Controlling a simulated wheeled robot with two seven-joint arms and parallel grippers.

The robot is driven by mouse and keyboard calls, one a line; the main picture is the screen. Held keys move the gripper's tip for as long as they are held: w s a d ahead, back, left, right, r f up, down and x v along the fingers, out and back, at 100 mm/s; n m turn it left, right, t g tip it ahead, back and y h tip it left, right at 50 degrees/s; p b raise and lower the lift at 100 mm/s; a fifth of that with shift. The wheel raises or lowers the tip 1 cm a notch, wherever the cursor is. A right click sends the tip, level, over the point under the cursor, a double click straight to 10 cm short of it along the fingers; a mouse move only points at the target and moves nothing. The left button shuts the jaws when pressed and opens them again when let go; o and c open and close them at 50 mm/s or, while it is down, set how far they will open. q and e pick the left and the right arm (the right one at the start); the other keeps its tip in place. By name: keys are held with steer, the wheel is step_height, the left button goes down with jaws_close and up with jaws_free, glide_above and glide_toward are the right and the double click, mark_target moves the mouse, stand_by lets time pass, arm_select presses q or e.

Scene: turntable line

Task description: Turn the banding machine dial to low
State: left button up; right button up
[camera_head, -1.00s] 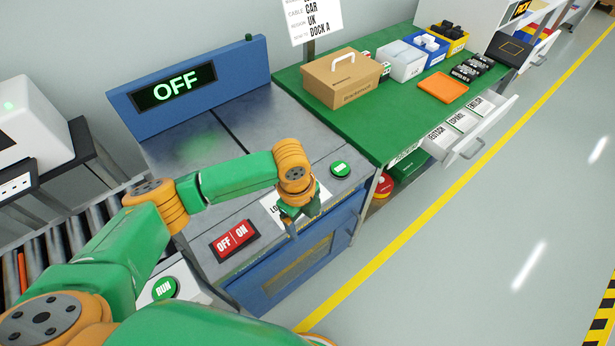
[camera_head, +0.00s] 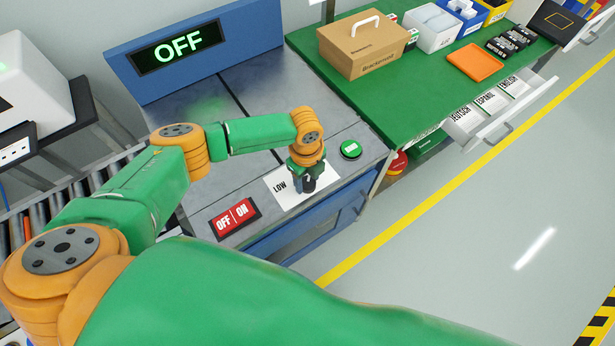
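The banding machine (camera_head: 225,82) is a blue and grey bench with a display (camera_head: 178,47) that reads OFF in green. A white dial plate (camera_head: 285,189) lies on its front part, with LOW printed at its left. My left gripper (camera_head: 306,188) points down over the middle of this plate and covers the dial and the other markings. I cannot tell whether its fingers are open or shut, or whether they touch the dial. My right gripper is not in view.
A red OFF/ON switch (camera_head: 234,217) lies left of the plate and a green button (camera_head: 351,149) right of it. A green table (camera_head: 400,108) with a cardboard box (camera_head: 362,47) stands behind at the right. The floor beyond the yellow line is clear.

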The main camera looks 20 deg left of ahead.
arm_select(q)
jaws_close()
steer(key=shift+r, duration=0.1)
steer(key=n+p, duration=0.2)
steer(key=n, duration=0.1)
steer(key=shift+s+r, duration=0.1)
steer(key=n+p, duration=0.3)
steer(key=n, duration=0.2)
steer(key=n+p, duration=0.1)
steer(key=n, duration=0.4)
steer(key=shift+d+p, duration=0.1)
steer(key=shift+p, duration=0.2)
steer(key=n+p, duration=0.1)
steer(key=n, duration=0.3)
steer(key=shift+n, duration=0.4)
steer(key=shift+y, duration=0.3)
